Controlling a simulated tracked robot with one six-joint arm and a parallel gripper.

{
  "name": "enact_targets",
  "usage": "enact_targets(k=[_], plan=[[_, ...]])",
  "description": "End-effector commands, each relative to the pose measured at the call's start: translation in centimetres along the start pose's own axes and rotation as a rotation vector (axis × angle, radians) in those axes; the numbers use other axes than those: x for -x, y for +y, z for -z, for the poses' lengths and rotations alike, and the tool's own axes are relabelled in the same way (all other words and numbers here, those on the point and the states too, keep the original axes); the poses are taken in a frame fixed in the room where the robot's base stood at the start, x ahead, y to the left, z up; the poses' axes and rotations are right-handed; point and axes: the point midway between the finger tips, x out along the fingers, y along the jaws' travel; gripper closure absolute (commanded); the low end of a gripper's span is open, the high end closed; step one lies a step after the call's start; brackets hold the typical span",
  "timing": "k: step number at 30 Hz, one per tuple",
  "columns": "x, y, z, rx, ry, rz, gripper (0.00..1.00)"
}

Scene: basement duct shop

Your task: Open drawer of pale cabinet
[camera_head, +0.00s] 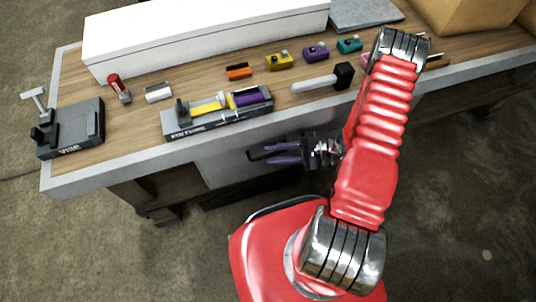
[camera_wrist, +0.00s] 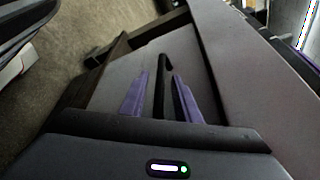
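The pale cabinet (camera_head: 222,170) is under the bench top. Its plain pale front also shows in the wrist view (camera_wrist: 112,82). A dark handle (camera_head: 257,154) stands out from this front. My gripper (camera_head: 284,152) is at the handle, with its purple fingers pointing to the left. In the wrist view the handle (camera_wrist: 162,68) shows as a thin dark shape between the two fingers of my gripper (camera_wrist: 160,84). The fingers are apart, with pale gaps beside the handle, so I see no firm grip. The drawer's edges are hard to make out, and it looks closed.
The bench top (camera_head: 130,125) overhangs just above my gripper. On it are a grey vise (camera_head: 70,130), a dark fixture (camera_head: 200,125), a hammer-like tool (camera_head: 320,82) and a long white box (camera_head: 200,35). Bare floor (camera_head: 440,220) lies to the right.

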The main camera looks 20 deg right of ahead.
Motion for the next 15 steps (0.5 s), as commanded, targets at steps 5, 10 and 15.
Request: enact_targets(k=[5, 10, 15], plan=[[-1.6, 0.0, -0.1, -0.001, -0.002, -0.001, 0.71], [-2.0, 0.0, 0.0, 0.0, 0.0, -0.001, 0.71], [-2.0, 0.0, 0.0, 0.0, 0.0, -0.001, 0.71]])
